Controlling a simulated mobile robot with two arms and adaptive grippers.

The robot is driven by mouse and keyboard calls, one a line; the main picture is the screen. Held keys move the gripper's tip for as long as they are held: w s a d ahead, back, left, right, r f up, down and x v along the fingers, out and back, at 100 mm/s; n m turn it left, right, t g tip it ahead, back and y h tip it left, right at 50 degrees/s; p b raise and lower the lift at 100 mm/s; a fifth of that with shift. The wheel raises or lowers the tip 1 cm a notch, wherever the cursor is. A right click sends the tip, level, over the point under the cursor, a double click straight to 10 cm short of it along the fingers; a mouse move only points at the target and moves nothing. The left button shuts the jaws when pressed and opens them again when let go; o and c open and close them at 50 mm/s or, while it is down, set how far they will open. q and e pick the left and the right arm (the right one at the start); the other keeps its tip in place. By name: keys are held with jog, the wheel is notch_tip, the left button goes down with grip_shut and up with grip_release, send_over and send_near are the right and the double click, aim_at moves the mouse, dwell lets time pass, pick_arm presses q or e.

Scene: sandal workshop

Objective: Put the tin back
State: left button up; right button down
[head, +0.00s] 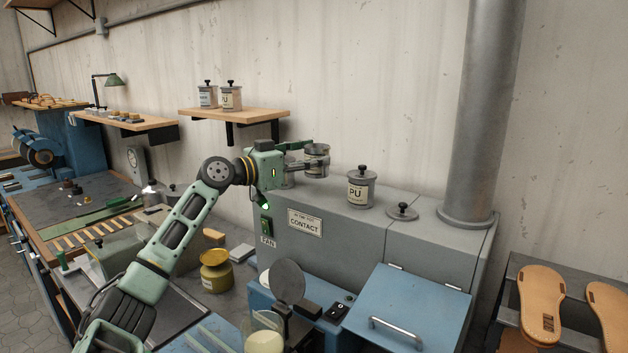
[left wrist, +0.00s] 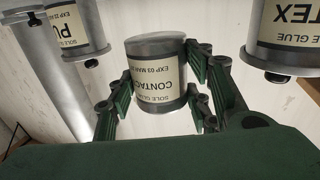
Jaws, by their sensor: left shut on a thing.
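My left gripper (head: 304,156) is shut on a small grey tin (head: 319,161) at the back left of the grey cabinet's top. In the left wrist view the held tin (left wrist: 157,75) appears upside down, with a cream label reading CONTACT, SOLE GLUE. Its top looks open, with no knobbed lid on it. The fingers (left wrist: 155,95) clasp it from both sides. I cannot tell whether its base touches the cabinet. A loose grey lid with a black knob (head: 402,212) lies at the right on the cabinet top. My right gripper is not in view.
The grey cabinet (head: 335,240) bears a CONTACT plate on its front. A lidded PU tin (head: 361,190) stands right of the held tin. A LATEX tin (left wrist: 290,30) is close by. Two tins (head: 231,97) stand on a wall shelf (head: 262,115). A thick pipe (head: 485,120) rises at right.

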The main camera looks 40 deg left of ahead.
aim_at(307, 176)
pick_arm(q)
jog(key=shift+f, duration=0.6)
notch_tip(307, 176, down, 3)
jog(key=shift+r+p, duration=0.1)
jog(key=shift+p, duration=0.45)
jog(key=shift+f, duration=0.6)
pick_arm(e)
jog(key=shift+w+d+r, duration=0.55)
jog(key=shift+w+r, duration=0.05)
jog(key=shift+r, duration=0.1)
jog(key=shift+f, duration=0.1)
pick_arm(q)
jog(key=shift+f, duration=0.15)
jog(key=o, duration=1.5)
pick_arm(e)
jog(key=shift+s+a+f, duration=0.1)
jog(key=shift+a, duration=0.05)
